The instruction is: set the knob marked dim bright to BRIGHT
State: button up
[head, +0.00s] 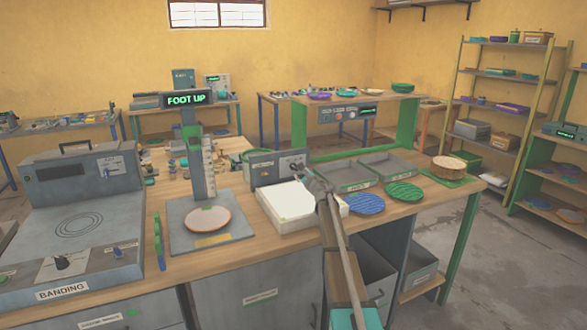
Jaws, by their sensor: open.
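No knob with a readable dim bright mark shows; the lettering is too small at this distance. A grey control box (265,170) with a pale label and small controls on its front stands behind a white flat panel (285,207) on the workbench. My arm reaches up from the bottom of the head view. My gripper (309,178) is at its far end, small, open, over the back right corner of the white panel and close to the right end of the control box. It hides part of that corner. I cannot tell whether it touches anything.
A BANDING unit (70,228) is at far left. Grey trays (345,177), a blue plate (363,203) and a green plate (404,191) lie to the right.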

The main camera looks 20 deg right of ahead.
aim_at(294, 167)
jog(key=w, duration=0.7)
jog(key=shift+w+a, duration=0.1)
jog(key=shift+w, duration=0.3)
